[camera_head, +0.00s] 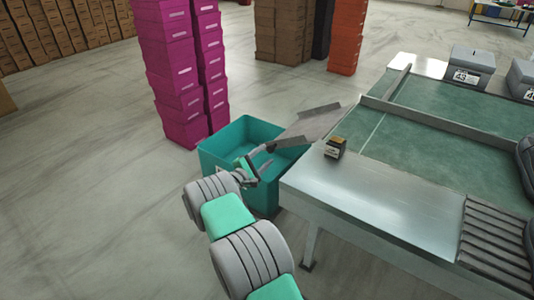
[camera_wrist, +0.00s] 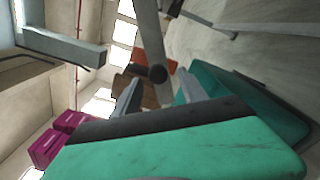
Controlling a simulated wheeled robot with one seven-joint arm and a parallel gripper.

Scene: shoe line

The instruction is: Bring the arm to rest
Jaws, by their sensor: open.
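My arm, grey and green, reaches up from the bottom of the head view. My gripper (camera_head: 256,166) is at its far end, over the teal bin (camera_head: 222,140), near the bin's front side. From this angle I cannot tell how far it is above the rim or whether it dips inside. In the wrist view my gripper (camera_wrist: 160,92) shows its two grey fingers apart with nothing held between them. The teal bin also shows at the right of the wrist view (camera_wrist: 265,105).
A metal table with a green belt (camera_head: 425,110) stands right of the bin. A small dark box (camera_head: 335,147) sits on its metal top. A sloping metal chute (camera_head: 312,122) hangs over the bin. Magenta box stacks (camera_head: 172,65) stand behind. The floor at left is clear.

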